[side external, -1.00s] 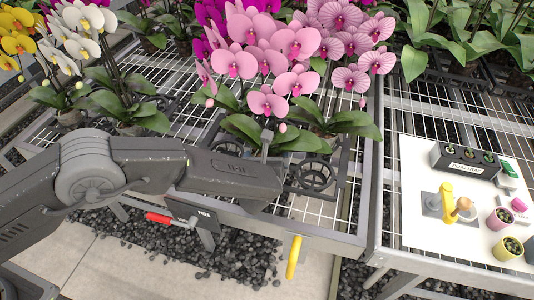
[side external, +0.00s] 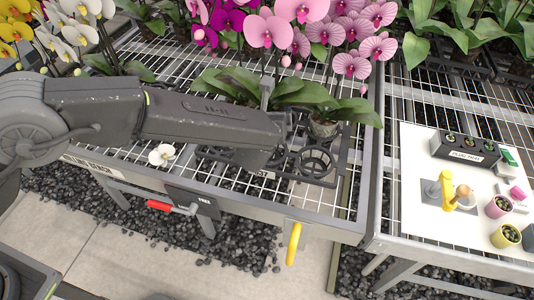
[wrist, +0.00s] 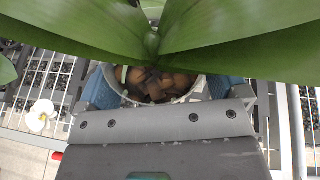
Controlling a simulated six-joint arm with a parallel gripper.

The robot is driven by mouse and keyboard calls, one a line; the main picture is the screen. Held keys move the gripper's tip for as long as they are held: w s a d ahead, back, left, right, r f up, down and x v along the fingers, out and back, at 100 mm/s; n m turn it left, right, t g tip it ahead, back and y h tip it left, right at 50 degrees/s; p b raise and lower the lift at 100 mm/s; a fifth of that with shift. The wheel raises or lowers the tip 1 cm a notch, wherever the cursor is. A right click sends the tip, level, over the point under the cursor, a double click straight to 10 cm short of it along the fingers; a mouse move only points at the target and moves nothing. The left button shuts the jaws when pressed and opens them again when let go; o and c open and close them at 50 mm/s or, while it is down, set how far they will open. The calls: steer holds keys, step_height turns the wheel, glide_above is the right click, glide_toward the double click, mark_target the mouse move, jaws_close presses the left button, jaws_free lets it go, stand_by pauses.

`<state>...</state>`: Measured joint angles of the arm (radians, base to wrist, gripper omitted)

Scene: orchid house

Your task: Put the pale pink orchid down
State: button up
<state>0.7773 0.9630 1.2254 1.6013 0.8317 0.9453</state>
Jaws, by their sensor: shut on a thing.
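The pale pink orchid (side external: 267,29) is held up over the front of the wire bench in the side view, its blooms partly cut off by the top edge. Its green leaves (side external: 240,84) spread above my gripper. In the wrist view my gripper (wrist: 165,92) is shut on its pot (wrist: 190,96), which is filled with brown bark (wrist: 150,82); a blue pad lies on each side. In the side view the gripper end hides most of the pot. A dark tray with round rings (side external: 316,160) lies on the bench close beside and below the gripper; the gap's size is unclear.
A veined pink orchid (side external: 352,64) in a pot (side external: 323,128) stands right behind the tray's empty front ring. A loose white bloom (side external: 161,154) lies on the bench mesh left of the tray. A red-handled lever (side external: 160,205) and a yellow handle (side external: 293,243) are at the bench's front.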

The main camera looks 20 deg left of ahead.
step_height(320, 180, down, 9)
steer(key=shift+f, duration=0.1)
stand_by(0.4)
steer(key=shift+f, duration=0.25)
steer(key=shift+f, duration=0.35)
steer(key=o, duration=1)
